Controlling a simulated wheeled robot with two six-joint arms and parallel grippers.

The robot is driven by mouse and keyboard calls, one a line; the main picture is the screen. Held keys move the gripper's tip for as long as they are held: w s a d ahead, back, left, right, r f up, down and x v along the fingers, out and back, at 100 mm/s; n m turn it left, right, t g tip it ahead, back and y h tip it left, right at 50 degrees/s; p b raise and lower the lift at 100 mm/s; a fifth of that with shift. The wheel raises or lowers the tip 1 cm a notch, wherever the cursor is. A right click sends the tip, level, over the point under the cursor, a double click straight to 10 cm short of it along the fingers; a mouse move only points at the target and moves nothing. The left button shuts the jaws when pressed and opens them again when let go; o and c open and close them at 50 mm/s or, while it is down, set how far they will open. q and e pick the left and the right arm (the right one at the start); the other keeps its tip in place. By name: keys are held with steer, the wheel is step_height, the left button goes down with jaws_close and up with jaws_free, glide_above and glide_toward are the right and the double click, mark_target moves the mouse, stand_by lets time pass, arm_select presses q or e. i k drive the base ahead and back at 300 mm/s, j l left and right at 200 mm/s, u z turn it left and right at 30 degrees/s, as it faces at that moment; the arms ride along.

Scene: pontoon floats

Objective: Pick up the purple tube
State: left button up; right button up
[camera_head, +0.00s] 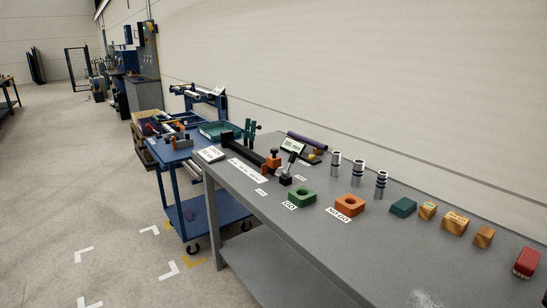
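The purple tube (307,140) lies on the far side of the grey workbench (268,207), near the wall, behind a small display unit (293,148). It is a dark purple cylinder lying on its side, slanting down to the right. Its lower right end is close to a small dark and yellow object (313,158). Whether they touch is too small to tell. Neither of my grippers shows in the head view.
A black clamp-like fixture (250,152) stands left of the tube. A blue cart (178,150) is beyond the bench; floor (90,205) is clear at left.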

mark_target(319, 145)
steer(key=i+z, duration=0.2)
steer(key=i, duration=0.25)
steer(key=i+j+z, duration=0.2)
steer(key=i, duration=0.25)
steer(key=z, duration=0.4)
steer(key=j+z, duration=0.15)
steer(key=z, duration=0.65)
